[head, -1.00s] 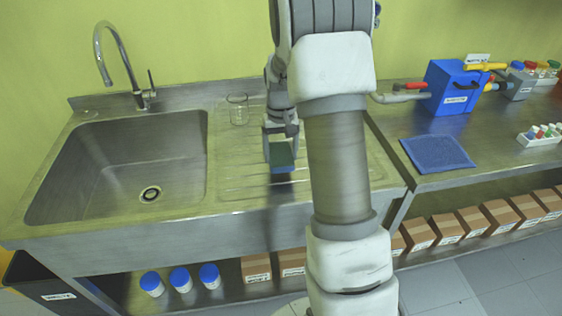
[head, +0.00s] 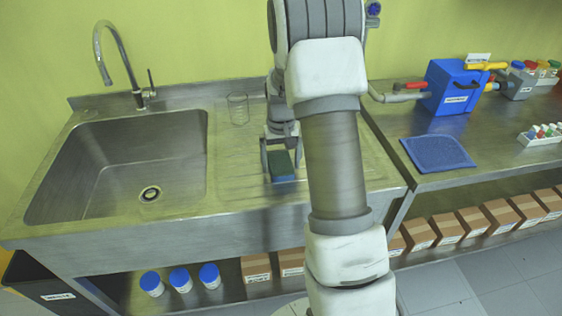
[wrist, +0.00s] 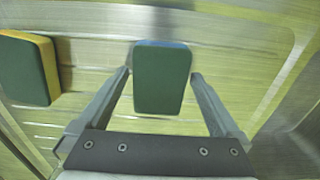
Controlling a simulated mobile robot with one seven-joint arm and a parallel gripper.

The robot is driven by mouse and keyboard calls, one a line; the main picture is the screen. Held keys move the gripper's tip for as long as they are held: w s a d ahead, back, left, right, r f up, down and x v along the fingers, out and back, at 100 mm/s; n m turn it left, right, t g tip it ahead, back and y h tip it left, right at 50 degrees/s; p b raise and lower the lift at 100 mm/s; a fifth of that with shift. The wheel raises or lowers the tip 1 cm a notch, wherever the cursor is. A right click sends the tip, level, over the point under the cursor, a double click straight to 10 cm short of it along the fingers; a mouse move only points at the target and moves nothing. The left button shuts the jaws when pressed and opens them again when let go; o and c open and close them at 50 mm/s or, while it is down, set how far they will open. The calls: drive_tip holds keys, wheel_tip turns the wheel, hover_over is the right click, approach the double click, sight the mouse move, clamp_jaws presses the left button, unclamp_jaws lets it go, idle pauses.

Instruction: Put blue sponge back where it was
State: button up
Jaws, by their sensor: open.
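The blue sponge (head: 284,179), with a dark green top, sits on the ribbed drainboard right of the sink. In the wrist view the blue sponge (wrist: 162,80) shows mostly its green face, with a thin blue edge at the far end. My gripper (head: 282,170) points down around it, one finger on each side. In the wrist view my gripper (wrist: 161,76) is open, with gaps between the fingers and the sponge. A second sponge, green and yellow (wrist: 28,68), lies to the left in the wrist view. My arm may hide it in the head view.
The sink basin (head: 130,165) with a tap (head: 120,65) is to the left. A glass beaker (head: 238,110) stands behind the sponge. To the right are a blue mat (head: 438,153) and a blue box (head: 455,88) on the bench.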

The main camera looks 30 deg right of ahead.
sight(281, 165)
wheel_tip(281, 165, up, 12)
drive_tip(key=s+a+r+n+t, duration=0.1)
drive_tip(key=s+a+r+t, duration=0.1)
drive_tip(key=s+a+r, duration=0.7)
drive_tip(key=s+a+r+n+t, duration=0.1)
drive_tip(key=s+a, duration=0.1)
drive_tip(key=s, duration=0.5)
drive_tip(key=s+a+r+n+t, duration=0.1)
drive_tip(key=s+a+r+t, duration=0.1)
drive_tip(key=s, duration=0.6)
drive_tip(key=shift+a+t+p, duration=0.3)
drive_tip(key=shift+a+p, duration=0.1)
drive_tip(key=shift+a, duration=0.1)
drive_tip(key=shift+s, duration=0.15)
